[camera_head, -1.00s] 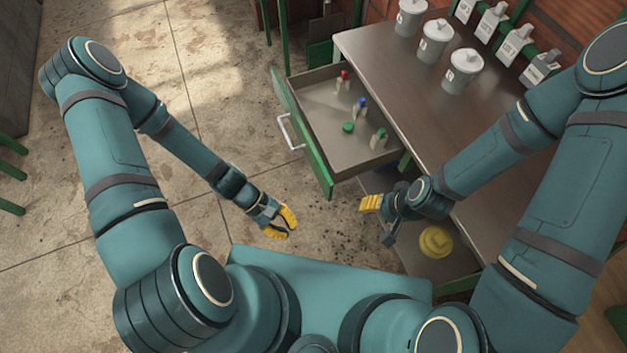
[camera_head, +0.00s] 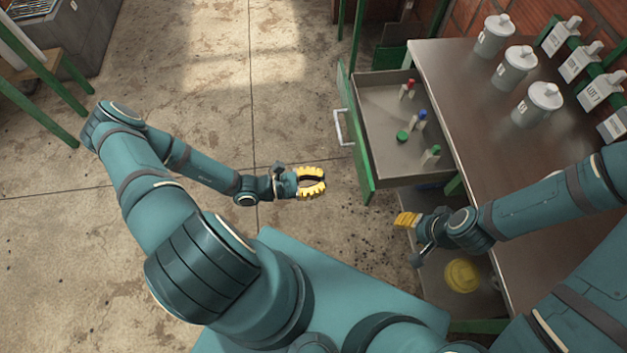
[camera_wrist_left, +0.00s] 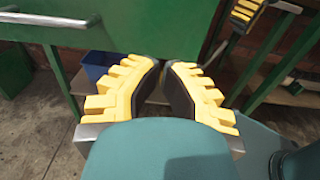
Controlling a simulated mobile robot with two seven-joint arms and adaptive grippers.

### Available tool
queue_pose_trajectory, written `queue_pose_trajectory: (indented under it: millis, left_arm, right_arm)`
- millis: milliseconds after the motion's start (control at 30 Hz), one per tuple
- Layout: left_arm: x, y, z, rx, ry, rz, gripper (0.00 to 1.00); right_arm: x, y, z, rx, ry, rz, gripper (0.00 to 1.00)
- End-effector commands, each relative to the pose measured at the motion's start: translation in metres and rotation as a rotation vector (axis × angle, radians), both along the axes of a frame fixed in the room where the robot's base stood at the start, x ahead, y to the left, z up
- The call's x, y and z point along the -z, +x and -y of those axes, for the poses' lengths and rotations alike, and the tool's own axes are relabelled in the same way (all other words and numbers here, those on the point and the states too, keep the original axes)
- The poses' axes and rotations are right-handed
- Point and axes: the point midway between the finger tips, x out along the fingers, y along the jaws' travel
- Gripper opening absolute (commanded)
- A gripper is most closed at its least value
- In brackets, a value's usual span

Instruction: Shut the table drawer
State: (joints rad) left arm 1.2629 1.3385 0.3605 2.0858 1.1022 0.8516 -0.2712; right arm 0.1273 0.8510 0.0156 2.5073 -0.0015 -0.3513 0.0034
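The table drawer (camera_head: 390,150) is pulled out to the left of the metal-topped table (camera_head: 455,110). Its green front (camera_head: 362,160) carries a pale bar handle (camera_head: 341,128). The front and handle (camera_wrist_left: 45,19) also show in the left wrist view. My left gripper (camera_head: 324,181) is left of the drawer front's near end, apart from it and below the handle in the picture. Its yellow fingers are empty, with a small gap between their tips (camera_wrist_left: 163,66). My right gripper (camera_head: 406,219) is in front of the drawer's near side, beside the table; its finger opening is hidden.
Small vials with red (camera_head: 410,83), blue and green tops and a green cap (camera_head: 402,136) are in the drawer. Several grey canisters (camera_head: 515,68) stand on the table. A yellow round object (camera_head: 461,275) is on the lower shelf. The floor left of the drawer is clear.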

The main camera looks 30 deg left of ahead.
Motion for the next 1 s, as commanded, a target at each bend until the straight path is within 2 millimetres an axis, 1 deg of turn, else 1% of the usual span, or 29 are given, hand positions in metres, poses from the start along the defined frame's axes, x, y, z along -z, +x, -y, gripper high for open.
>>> queue_pose_trajectory:
  millis: [33,200,300,433,633,1000]
  left_arm:
    - [0.000,0.005,0.010,0.003,-0.004,0.001,0.00]
    - [0.001,0.024,0.038,0.003,-0.004,0.000,0.00]
    - [0.001,0.034,0.052,0.004,-0.002,0.000,0.00]
    - [0.001,0.044,0.067,0.004,-0.001,0.001,0.00]
    - [0.000,0.052,0.078,0.003,0.001,0.000,0.00]
    - [0.000,0.053,0.079,0.003,0.002,0.000,0.00]
  right_arm:
    - [0.002,0.000,0.000,0.000,0.000,0.001,0.53]
    - [0.005,0.001,0.000,0.001,0.000,0.003,0.53]
    - [0.008,0.001,0.000,0.001,0.000,0.003,0.53]
    - [0.010,0.002,0.000,0.001,-0.001,0.005,0.53]
    - [0.012,0.002,0.000,0.001,-0.001,0.006,0.53]
    - [0.012,0.003,0.000,0.001,-0.001,0.006,0.53]
